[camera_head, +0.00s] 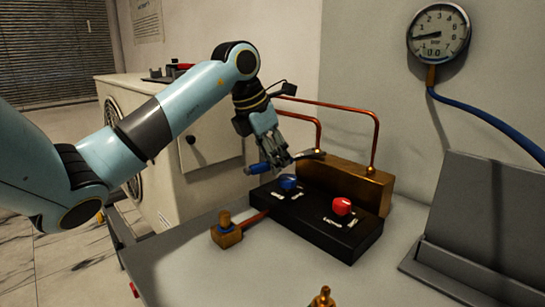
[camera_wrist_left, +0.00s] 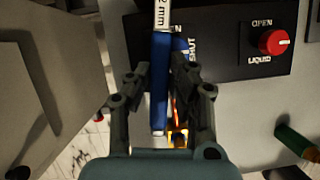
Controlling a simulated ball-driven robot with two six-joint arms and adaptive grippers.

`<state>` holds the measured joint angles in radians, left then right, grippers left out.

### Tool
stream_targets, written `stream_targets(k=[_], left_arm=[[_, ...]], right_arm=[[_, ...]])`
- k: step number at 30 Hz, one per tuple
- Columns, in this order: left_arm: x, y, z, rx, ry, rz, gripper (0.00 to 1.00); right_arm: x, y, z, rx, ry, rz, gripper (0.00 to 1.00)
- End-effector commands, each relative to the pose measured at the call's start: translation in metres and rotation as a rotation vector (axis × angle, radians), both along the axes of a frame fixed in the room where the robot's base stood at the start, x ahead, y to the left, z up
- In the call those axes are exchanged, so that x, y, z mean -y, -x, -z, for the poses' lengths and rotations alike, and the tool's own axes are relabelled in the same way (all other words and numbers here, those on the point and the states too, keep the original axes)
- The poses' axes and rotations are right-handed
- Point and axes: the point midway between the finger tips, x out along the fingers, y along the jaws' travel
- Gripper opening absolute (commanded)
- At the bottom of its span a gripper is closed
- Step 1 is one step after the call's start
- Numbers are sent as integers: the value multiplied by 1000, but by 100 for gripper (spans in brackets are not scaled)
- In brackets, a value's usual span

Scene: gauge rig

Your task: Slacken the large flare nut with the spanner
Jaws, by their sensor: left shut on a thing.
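My left gripper (camera_head: 272,150) is shut on the blue handle of the spanner (camera_head: 258,168). In the head view the spanner's metal end points right, toward the brass block (camera_head: 345,183). In the left wrist view the blue handle (camera_wrist_left: 160,85) lies between the fingers, with a pale shank marked in mm at the top edge. A brass nut (camera_head: 371,172) sits at the foot of the right copper pipe on the block. The spanner's end is near the other pipe's foot; whether it touches a nut there, I cannot tell. Which nut is the large one is unclear.
A black valve panel with a blue knob (camera_head: 288,182) and a red knob (camera_head: 342,206) stands before the block. A brass fitting (camera_head: 227,233) is at left, a gauge (camera_head: 439,34) on the wall, a grey stand (camera_head: 480,230) at right. A green cylinder (camera_wrist_left: 297,145) shows in the wrist view.

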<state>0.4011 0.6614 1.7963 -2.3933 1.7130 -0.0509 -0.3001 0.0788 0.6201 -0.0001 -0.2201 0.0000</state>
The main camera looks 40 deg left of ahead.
Motion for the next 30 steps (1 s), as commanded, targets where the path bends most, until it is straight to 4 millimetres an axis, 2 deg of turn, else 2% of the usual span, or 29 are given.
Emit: stream_targets(k=[30], left_arm=[[11, 3, 1, -5, 2, -78, 0]], right_arm=[[0, -1, -2, 1, 0, 0, 46]])
